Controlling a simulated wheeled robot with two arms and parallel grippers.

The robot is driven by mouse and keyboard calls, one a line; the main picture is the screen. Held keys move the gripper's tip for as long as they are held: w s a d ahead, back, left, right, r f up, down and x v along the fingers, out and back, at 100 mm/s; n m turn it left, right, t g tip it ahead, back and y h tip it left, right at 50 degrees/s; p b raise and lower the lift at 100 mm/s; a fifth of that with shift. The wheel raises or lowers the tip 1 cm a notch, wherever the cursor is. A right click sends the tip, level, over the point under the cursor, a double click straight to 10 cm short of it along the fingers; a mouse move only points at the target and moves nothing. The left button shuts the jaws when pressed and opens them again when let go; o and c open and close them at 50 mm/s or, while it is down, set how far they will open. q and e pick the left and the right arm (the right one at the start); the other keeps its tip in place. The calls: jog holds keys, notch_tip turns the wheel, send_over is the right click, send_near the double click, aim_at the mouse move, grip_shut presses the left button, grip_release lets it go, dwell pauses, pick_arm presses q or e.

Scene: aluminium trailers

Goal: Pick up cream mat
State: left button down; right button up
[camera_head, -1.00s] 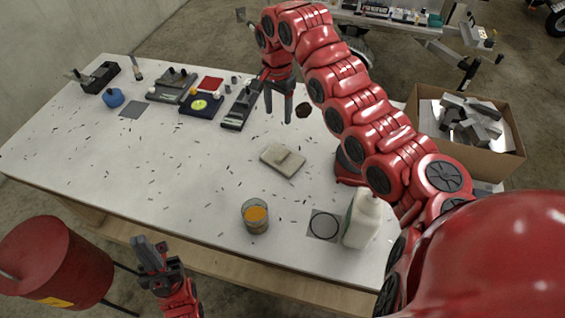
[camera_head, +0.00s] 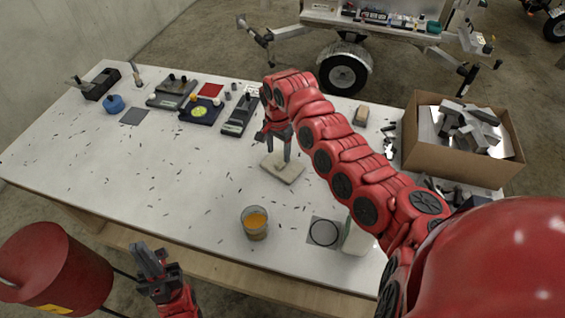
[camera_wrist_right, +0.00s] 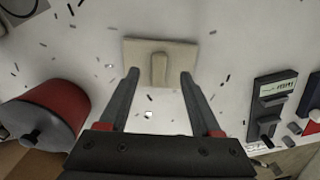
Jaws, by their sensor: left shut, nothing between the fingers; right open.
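The cream mat (camera_head: 283,172) lies flat near the middle of the white table. In the right wrist view the cream mat (camera_wrist_right: 133,52) has a raised cream bar (camera_wrist_right: 159,69) on it. My right gripper (camera_head: 279,152) points down over the mat. Its open fingers (camera_wrist_right: 157,74) stand on either side of the bar in the wrist view, with nothing held; whether they touch the mat cannot be told. My left gripper (camera_head: 150,262) is shut and empty, low at the left in front of the table edge, away from the mat.
A glass with orange liquid (camera_head: 255,223) stands in front of the mat. A white bottle (camera_head: 357,240) is partly hidden by my right arm. Dark devices (camera_head: 200,109) line the table's back. A cardboard box (camera_head: 455,158) is at the right. The table's left middle is free except for scattered chips.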

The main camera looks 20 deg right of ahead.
aim_at(279, 164)
jog(key=shift+f+p, duration=0.4)
jog(key=shift+f, duration=0.1)
jog(key=f+p, duration=0.1)
jog(key=f, duration=0.2)
jog(key=shift+s+f+p, duration=0.2)
jog(key=shift+f+p, duration=0.1)
jog(key=shift+p, duration=0.1)
jog(key=shift+w+f, duration=0.15)
jog(key=shift+f, duration=0.35)
grip_shut()
